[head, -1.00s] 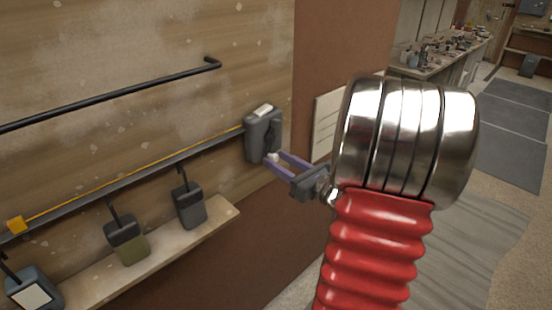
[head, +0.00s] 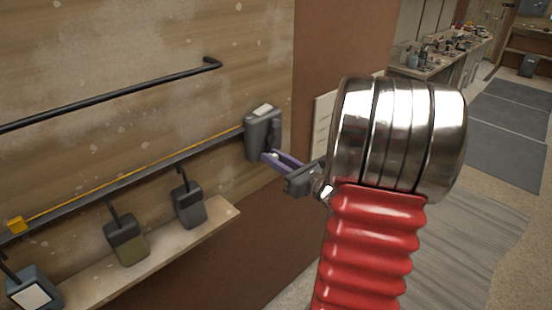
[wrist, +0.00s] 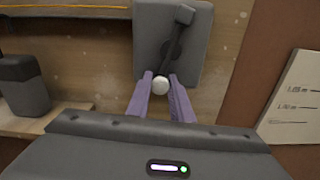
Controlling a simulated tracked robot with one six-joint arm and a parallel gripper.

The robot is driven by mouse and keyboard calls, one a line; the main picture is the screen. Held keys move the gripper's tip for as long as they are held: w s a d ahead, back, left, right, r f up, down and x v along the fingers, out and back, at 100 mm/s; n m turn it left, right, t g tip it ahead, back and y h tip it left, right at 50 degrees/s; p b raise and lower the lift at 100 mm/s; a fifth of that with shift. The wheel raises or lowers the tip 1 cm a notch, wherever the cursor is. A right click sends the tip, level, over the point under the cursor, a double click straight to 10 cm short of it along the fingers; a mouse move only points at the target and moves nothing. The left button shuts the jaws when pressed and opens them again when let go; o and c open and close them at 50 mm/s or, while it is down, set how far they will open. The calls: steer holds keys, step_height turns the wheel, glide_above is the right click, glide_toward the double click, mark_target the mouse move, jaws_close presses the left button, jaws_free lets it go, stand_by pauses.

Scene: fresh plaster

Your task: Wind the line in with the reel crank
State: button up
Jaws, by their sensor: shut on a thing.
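The grey reel box (head: 262,135) is fixed to the wall at the right end of a dark rail. It also shows in the wrist view (wrist: 200,50), with a dark crank arm (wrist: 173,50) on its face. The crank's white knob (wrist: 160,85) is at the lower end of that arm, between the two purple fingers. My gripper (head: 283,158) is shut on the knob. The yellow line (head: 130,178) runs along the rail from the reel to an orange block (head: 16,225) at the far left.
A black bar (head: 120,92) is mounted above. A white paper sheet (wrist: 298,100) hangs right of the reel.

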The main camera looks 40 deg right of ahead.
steer(key=shift+c, duration=0.7)
steer(key=shift+d, duration=0.2)
jaws_close()
steer(key=shift+a, duration=0.1)
steer(key=shift+n, duration=0.3)
